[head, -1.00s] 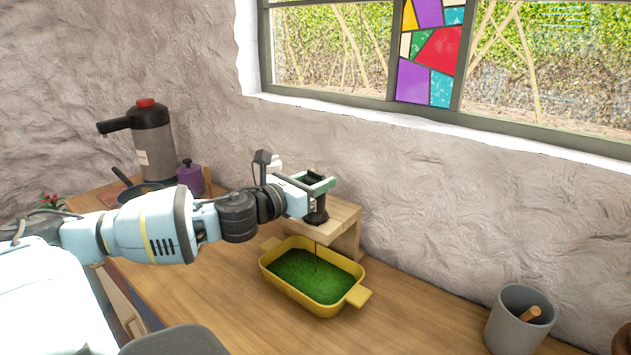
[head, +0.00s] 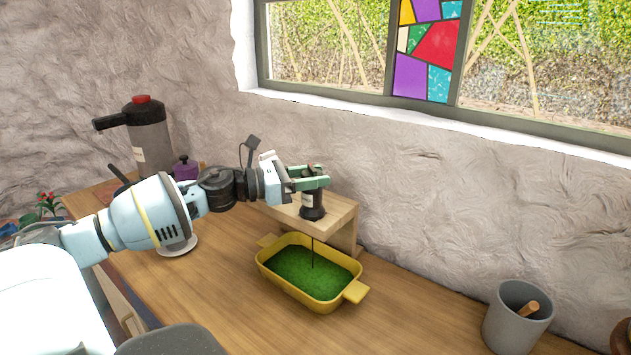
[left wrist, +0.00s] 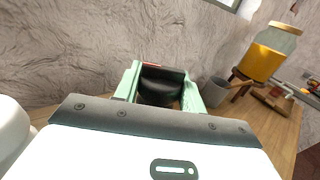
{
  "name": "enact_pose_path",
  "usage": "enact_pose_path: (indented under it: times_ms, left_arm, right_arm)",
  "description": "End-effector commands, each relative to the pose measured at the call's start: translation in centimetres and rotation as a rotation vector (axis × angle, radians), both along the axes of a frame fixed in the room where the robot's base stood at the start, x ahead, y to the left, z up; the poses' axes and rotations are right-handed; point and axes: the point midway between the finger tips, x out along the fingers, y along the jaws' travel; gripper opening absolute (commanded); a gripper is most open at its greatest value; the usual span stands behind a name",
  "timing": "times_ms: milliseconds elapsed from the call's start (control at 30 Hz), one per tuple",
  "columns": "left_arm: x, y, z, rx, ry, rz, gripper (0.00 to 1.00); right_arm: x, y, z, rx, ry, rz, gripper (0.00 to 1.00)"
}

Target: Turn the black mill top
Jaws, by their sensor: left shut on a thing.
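The black mill (head: 313,212) stands upright on a small wooden stand at the back of the counter. A pale label shows on its body. My left gripper (head: 316,178) comes in from the left and is shut on the mill's black top. In the left wrist view the black top (left wrist: 160,88) sits between the green fingers of my gripper (left wrist: 161,84). The fingers hide part of the top. My right gripper is not in view.
The wooden stand (head: 343,214) overhangs a yellow dish (head: 327,303) with green contents. A grey pot (head: 513,325) holds a wooden handle at right. A grey flask with a red top (head: 150,140) stands at left. The counter between dish and pot is clear.

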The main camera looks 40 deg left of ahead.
Motion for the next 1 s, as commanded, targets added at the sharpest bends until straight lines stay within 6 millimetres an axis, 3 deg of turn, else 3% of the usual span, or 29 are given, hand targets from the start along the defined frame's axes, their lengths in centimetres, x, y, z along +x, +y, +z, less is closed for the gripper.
enact_pose_path:
  times_ms: [133, 767, 800, 933, 1000]
  left_arm:
    - [0.10, 0.07, -0.35, 0.000, 0.001, -0.051, 0.18]
    - [0.02, 0.01, 0.04, -0.001, -0.001, -0.095, 0.18]
    - [0.02, 0.01, 0.04, -0.001, -0.001, -0.095, 0.46]
    - [0.02, 0.01, 0.04, -0.001, -0.001, -0.095, 0.62]
    - [0.02, 0.01, 0.04, -0.001, -0.001, -0.095, 0.62]
  right_arm:
    - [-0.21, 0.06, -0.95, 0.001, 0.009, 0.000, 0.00]
    - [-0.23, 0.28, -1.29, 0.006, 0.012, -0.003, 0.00]
    - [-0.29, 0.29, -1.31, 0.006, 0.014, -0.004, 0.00]
    - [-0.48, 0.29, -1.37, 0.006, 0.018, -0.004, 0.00]
    - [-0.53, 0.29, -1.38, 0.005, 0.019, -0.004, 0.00]
